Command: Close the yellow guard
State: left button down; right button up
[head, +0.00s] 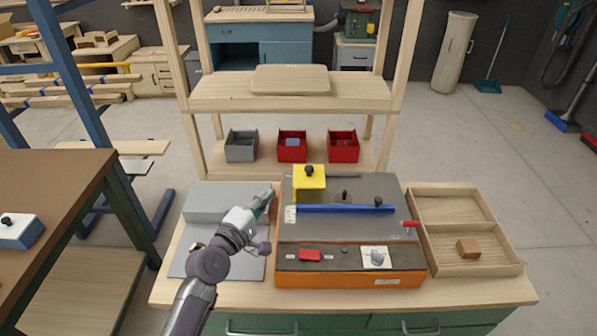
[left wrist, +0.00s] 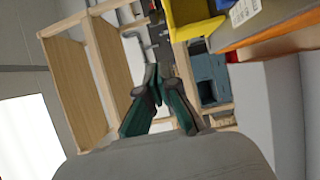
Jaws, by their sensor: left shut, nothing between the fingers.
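The yellow guard (head: 309,178) stands at the back left of the grey-topped machine (head: 355,188), with a black knob on top. It also shows at the top of the left wrist view (left wrist: 190,14). My left gripper (head: 268,193) is shut and empty. It is just left of the machine and the guard, over the grey block on the bench, and apart from the guard. Its dark green fingers meet at the tips in the left wrist view (left wrist: 152,78). My right gripper is in neither view.
A blue fence (head: 346,209) crosses the machine top, with a red handle (head: 411,224) at right. A wooden tray (head: 468,203) with a small wood block (head: 468,248) lies right of the machine. A wooden shelf (head: 288,95) with several bins stands behind.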

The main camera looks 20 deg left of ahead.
aim_at(297, 182)
pick_arm(q)
jog(key=w+d, duration=0.1)
jog(key=w, duration=0.2)
jog(key=w+d+p, duration=0.1)
jog(key=w+d, duration=0.1)
jog(key=w, duration=0.1)
jog(key=w+d, duration=0.1)
jog(key=w, duration=0.2)
jog(key=shift+w+d+r+p, duration=0.1)
jog(key=shift+w+d+p, duration=0.1)
jog(key=shift+d+p, duration=0.15)
jog(key=shift+w, duration=0.15)
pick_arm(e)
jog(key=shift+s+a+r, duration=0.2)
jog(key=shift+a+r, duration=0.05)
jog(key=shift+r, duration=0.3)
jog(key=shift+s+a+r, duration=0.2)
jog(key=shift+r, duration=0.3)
pick_arm(q)
jog(key=shift+d, duration=0.1)
